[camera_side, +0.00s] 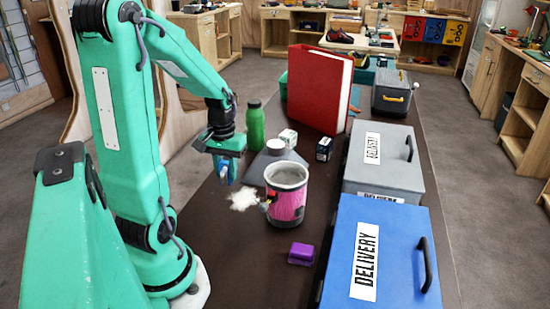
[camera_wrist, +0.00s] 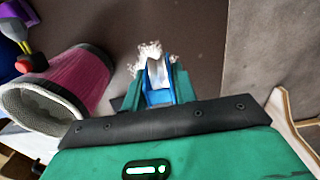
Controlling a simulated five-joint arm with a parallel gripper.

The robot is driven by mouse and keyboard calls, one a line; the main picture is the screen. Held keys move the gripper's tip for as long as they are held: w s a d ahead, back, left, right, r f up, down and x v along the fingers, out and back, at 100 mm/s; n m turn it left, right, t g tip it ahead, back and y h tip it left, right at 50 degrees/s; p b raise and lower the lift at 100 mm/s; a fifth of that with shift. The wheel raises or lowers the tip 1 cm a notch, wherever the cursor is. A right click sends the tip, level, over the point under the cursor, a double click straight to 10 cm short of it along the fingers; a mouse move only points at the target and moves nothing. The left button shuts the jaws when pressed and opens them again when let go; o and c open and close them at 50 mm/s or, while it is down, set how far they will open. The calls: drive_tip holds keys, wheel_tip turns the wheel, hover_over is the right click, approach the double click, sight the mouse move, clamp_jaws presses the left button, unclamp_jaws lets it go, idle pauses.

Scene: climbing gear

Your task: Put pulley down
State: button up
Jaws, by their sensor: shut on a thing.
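My gripper (camera_side: 228,160) hangs over the dark table, behind and to the left of the pink chalk bag. It is shut on the blue pulley (camera_side: 229,174). In the wrist view, the blue pulley (camera_wrist: 158,92), with a pale inner part, sits between the fingers of my gripper (camera_wrist: 157,84). The fingers cover part of it. The pulley is low, close to a white powder patch; I cannot tell whether it touches the table.
White powder (camera_side: 243,199) lies by the pink bag (camera_side: 288,208). A purple block (camera_side: 301,254) lies in front. A green bottle (camera_side: 255,126) and red book (camera_side: 318,90) stand behind. Blue (camera_side: 395,235) and grey (camera_side: 385,172) delivery boxes line the right side. The table's front left is clear.

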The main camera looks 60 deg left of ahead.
sight(225, 162)
drive_tip(key=shift+f, duration=2.4)
drive_tip(key=shift+f, duration=2.05)
drive_tip(key=shift+f, duration=0.15)
drive_tip(key=o, duration=1)
drive_tip(key=shift+r, duration=6.15)
